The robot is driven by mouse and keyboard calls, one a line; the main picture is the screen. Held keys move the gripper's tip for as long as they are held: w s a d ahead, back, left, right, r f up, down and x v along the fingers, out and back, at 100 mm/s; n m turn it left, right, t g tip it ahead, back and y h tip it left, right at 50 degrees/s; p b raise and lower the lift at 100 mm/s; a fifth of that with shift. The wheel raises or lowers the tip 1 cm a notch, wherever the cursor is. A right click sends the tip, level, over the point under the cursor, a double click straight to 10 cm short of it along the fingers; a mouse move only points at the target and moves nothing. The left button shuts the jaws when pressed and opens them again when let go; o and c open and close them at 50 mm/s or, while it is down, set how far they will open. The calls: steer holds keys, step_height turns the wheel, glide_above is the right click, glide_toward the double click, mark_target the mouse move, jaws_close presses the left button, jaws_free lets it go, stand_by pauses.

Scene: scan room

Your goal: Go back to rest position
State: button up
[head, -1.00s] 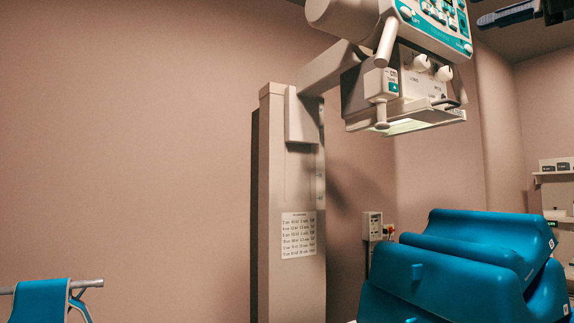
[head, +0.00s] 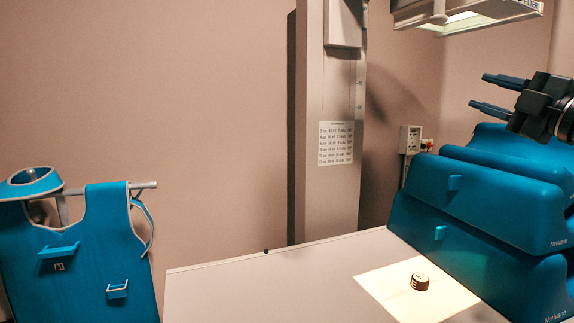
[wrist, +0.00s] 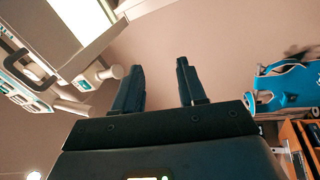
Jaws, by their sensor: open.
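My gripper (head: 492,93) is at the upper right in the head view, in front of the stacked blue cushions. Its two fingers point left and stand apart, with nothing between them. In the wrist view my gripper (wrist: 158,85) shows both dark fingers spread, with bare wall beyond them.
A pale table (head: 250,283) bears a small dark round object (head: 419,281) on a lit patch. Blue cushions (head: 470,215) are stacked at its right. A column (head: 333,205) carries the X-ray head (head: 470,12). A blue apron (head: 95,250) hangs at left.

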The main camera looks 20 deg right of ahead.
steer(key=a+f+m+g+h, duration=0.1)
steer(key=a+f+m, duration=0.3)
steer(key=f, duration=0.5)
steer(key=s+a+f+m+h, duration=0.1)
steer(key=a+f+m+h, duration=0.15)
steer(key=f, duration=0.65)
steer(key=a+f+m+g+h, duration=0.1)
steer(key=a+f+m, duration=0.35)
steer(key=f, duration=0.45)
steer(key=s+a+f+m+g, duration=0.1)
steer(key=s+a+f+m, duration=0.2)
steer(key=s+a+f, duration=0.45)
steer(key=s+a+f+m+g, duration=0.2)
steer(key=s+a+f, duration=0.4)
steer(key=s+f, duration=0.45)
steer(key=s+a+r+y, duration=0.1)
steer(key=s+a, duration=0.1)
steer(key=s, duration=0.7)
steer(key=s+a+r+g+y, duration=0.1)
steer(key=s+a+y, duration=0.1)
steer(key=s, duration=0.8)
steer(key=shift+a+r, duration=0.4)
steer(key=shift+a, duration=0.4)
